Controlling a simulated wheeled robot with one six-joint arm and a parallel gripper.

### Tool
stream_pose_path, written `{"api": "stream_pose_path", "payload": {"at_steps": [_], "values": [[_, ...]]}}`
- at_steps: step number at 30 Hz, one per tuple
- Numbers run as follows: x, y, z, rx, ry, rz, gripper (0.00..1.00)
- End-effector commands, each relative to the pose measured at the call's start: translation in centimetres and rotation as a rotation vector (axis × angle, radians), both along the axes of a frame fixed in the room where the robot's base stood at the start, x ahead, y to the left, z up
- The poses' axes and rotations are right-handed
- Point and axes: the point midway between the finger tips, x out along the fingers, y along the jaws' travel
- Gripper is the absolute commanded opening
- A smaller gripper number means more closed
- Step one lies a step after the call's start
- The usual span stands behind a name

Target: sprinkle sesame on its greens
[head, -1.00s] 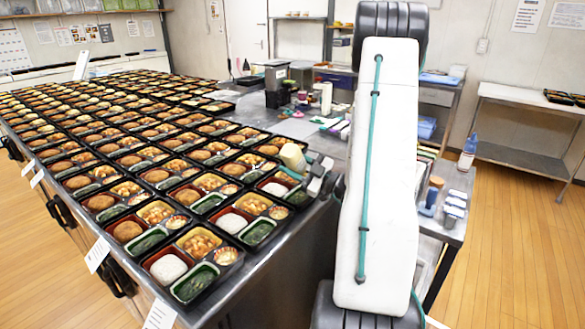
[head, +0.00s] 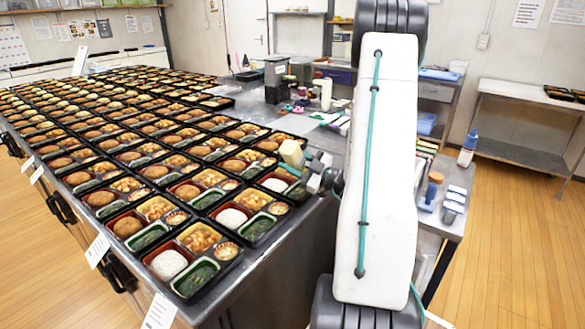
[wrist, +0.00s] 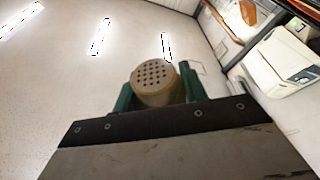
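My gripper (head: 301,165) is shut on a cream shaker (head: 291,153) and holds it over the right edge of the tray table. In the wrist view the shaker's perforated lid (wrist: 154,78) faces the camera between the green fingers (wrist: 187,82). Dark leafy greens (head: 195,278) lie in a green cup of the nearest bento tray (head: 183,297). More greens (head: 257,228) are in the tray behind it, and others (head: 297,193) are in the tray below the shaker. Any sesame on the greens is too small to tell.
Rows of filled bento trays cover the metal table (head: 280,240). A side cart (head: 450,212) with a bottle (head: 468,148) and small containers stands to the right. My arm blocks part of the view. Open wooden floor (head: 515,240) lies at the far right.

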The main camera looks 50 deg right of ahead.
Motion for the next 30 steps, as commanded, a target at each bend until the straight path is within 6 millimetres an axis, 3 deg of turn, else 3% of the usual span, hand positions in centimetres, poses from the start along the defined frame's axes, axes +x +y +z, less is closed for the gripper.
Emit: {"api": "stream_pose_path", "payload": {"at_steps": [9,18,26,30], "values": [[-0.1,-0.1,0.1,0.001,0.000,-0.002,0.38],[0.0,-0.1,-3.4,0.000,0.000,-0.001,0.38],[0.1,0.1,-3.2,0.002,0.004,0.002,0.38],[0.1,0.2,-2.1,0.000,0.001,0.004,0.38]]}}
